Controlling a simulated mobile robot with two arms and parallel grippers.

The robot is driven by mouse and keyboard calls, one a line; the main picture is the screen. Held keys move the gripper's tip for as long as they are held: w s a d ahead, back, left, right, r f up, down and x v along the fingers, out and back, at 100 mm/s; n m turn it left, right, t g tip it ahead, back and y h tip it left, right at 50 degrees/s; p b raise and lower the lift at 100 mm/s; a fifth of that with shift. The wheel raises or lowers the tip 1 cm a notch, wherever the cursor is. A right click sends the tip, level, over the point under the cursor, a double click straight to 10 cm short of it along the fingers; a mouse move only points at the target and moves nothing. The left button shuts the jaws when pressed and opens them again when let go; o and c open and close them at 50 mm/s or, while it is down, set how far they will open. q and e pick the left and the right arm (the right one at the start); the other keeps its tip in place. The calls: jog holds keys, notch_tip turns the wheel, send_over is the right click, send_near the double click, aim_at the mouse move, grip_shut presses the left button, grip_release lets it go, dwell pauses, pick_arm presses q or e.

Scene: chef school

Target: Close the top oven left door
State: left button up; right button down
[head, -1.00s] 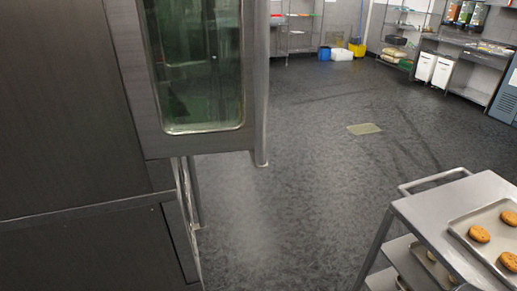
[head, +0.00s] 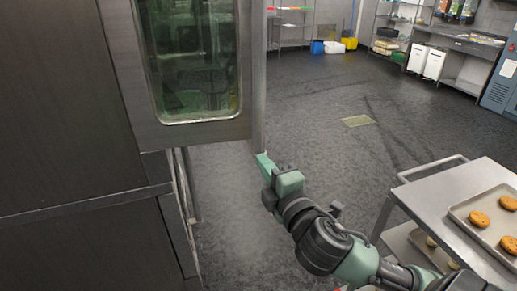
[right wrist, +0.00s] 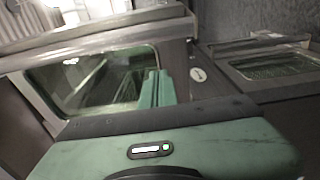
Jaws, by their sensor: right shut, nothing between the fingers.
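The oven door (head: 145,140), with a metal frame and a tall greenish window, is at the upper left of the head view. It stands out beside the dark oven body (head: 60,120). A vertical bar handle (head: 258,100) runs along its right edge. My right gripper (head: 262,160) is shut and empty at the lower end of this handle; I cannot tell if they touch. In the right wrist view, the green fingers (right wrist: 155,88) are together in front of a glass window (right wrist: 85,80). My left gripper is not in view.
A metal cart (head: 430,205) with trays of cookies stands at the lower right, close to my right arm. A second window (right wrist: 270,65) shows in the right wrist view. Open floor (head: 300,115) lies beyond the door, with shelves and bins at the back.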

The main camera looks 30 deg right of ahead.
aim_at(259, 139)
jog(key=w+d+p, duration=0.1)
jog(key=w, duration=0.2)
jog(key=w+d+p, duration=0.1)
jog(key=w, duration=0.2)
jog(key=w+d+p, duration=0.1)
jog(key=w+d, duration=0.1)
jog(key=w, duration=0.1)
jog(key=shift+w, duration=0.15)
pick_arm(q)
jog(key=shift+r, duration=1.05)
pick_arm(e)
jog(key=shift+w+d, duration=0.25)
jog(key=shift+d, duration=0.1)
